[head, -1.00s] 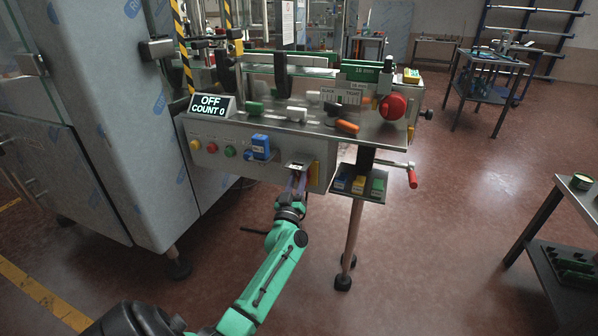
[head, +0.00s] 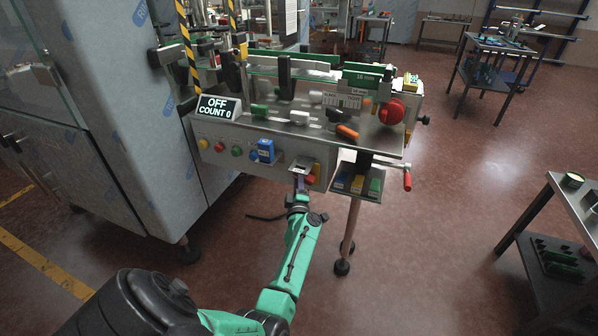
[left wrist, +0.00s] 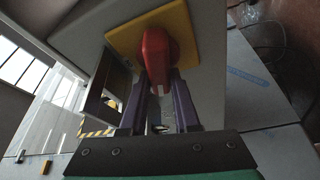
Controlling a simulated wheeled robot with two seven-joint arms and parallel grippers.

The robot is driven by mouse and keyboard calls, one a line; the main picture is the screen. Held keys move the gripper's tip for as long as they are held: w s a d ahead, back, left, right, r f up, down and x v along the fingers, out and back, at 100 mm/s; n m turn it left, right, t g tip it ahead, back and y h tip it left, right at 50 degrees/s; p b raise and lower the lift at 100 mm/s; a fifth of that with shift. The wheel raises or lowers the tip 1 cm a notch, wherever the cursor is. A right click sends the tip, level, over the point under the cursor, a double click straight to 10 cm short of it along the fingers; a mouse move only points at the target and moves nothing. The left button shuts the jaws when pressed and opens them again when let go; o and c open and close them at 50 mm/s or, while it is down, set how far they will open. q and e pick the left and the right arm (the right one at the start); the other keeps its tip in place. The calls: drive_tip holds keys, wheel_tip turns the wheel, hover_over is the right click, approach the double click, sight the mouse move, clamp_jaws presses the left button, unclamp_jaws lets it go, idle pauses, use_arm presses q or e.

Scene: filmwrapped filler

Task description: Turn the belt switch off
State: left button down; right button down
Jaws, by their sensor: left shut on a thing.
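The belt switch is a red rotary handle (left wrist: 158,58) on a yellow plate (left wrist: 188,30), filling the upper middle of the left wrist view. In the head view the red handle (head: 310,179) shows at the right end of the machine's front panel. My left gripper (left wrist: 163,88), with purple fingers, is shut on the handle, one finger on each side of its lower end. In the head view my left gripper (head: 300,184) is partly hidden below a small jutting bracket. The display (head: 218,107) reads OFF and COUNT 0. My right gripper is not in view.
Yellow, red and green buttons and a blue block (head: 265,150) sit left on the panel. A bracket (head: 302,165) juts out close beside the switch. A shelf of coloured blocks (head: 358,183) and a red-handled crank (head: 407,180) are to the right.

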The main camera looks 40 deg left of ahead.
use_arm(q)
drive_tip(key=n+p, duration=0.2)
drive_tip(key=n+g, duration=0.1)
drive_tip(key=shift+f+n+h+p, duration=0.25)
drive_tip(key=shift+n+h+p, duration=0.05)
drive_tip(key=shift+h+p, duration=0.1)
drive_tip(key=c, duration=0.6)
unclamp_jaws()
drive_tip(key=shift+c, duration=0.2)
